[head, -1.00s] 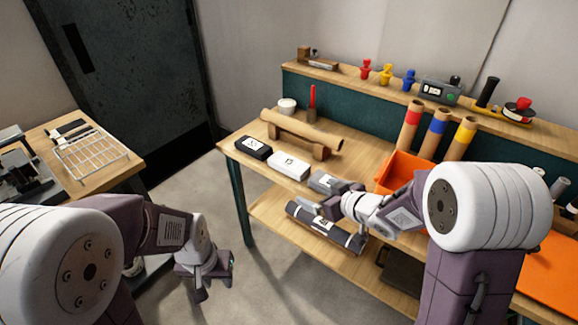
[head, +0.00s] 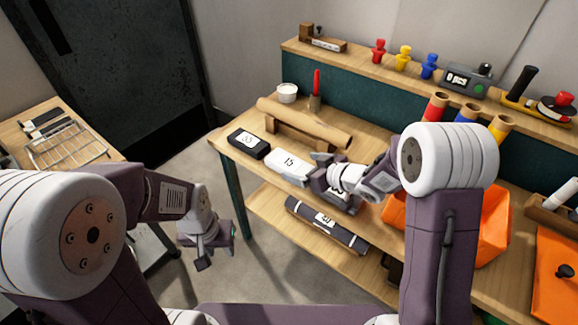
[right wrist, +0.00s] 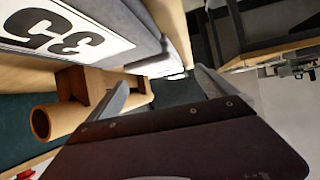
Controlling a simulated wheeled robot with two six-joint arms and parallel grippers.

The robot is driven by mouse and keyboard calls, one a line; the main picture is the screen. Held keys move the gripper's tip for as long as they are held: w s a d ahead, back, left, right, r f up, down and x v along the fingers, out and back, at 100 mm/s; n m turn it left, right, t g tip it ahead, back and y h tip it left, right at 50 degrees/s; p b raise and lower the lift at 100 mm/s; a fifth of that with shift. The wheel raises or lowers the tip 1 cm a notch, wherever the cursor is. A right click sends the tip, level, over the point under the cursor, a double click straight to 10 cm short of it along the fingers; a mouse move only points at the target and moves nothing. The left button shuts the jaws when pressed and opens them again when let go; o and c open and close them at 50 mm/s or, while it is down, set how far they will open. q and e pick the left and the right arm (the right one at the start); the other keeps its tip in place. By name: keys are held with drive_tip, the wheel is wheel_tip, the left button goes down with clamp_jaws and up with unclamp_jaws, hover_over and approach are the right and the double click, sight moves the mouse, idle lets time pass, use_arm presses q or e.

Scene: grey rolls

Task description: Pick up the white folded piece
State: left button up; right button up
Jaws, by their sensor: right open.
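The white folded piece (head: 287,166), with a label that seems to read 15, lies on the wooden bench top. It lies between a black folded piece (head: 249,143) and my right gripper (head: 316,168). My right gripper is open and low over the bench, close beside the white piece's right end. In the right wrist view its two fingers (right wrist: 168,88) are apart; a pale piece edge shows beyond them, and I cannot tell for sure which piece it is. My left gripper (head: 205,252) hangs over the floor, away from the bench; its jaw opening is unclear.
A brown roll (head: 310,124) lies on wooden supports behind the pieces. A grey piece with a large label (right wrist: 75,30) is very close in the right wrist view. An orange bin (head: 492,225) stands right. A dark roll (head: 326,226) lies on the lower shelf.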

sight(290, 163)
drive_tip(key=shift+w+f, duration=0.15)
drive_tip(key=b+x, duration=0.1)
drive_tip(key=x, duration=0.4)
drive_tip(key=shift+a, duration=0.2)
drive_tip(key=shift+c, duration=0.7)
drive_tip(key=c, duration=1.5)
wheel_tip(290, 163, up, 4)
drive_tip(key=shift+r+p, duration=0.25)
drive_tip(key=shift+p, duration=0.7)
drive_tip(key=shift+c, duration=0.9)
drive_tip(key=p+v, duration=0.3)
drive_tip(key=v, duration=1)
drive_tip(key=shift+w+d+r, duration=0.15)
drive_tip(key=shift+d+r, duration=0.2)
drive_tip(key=shift+d, duration=0.2)
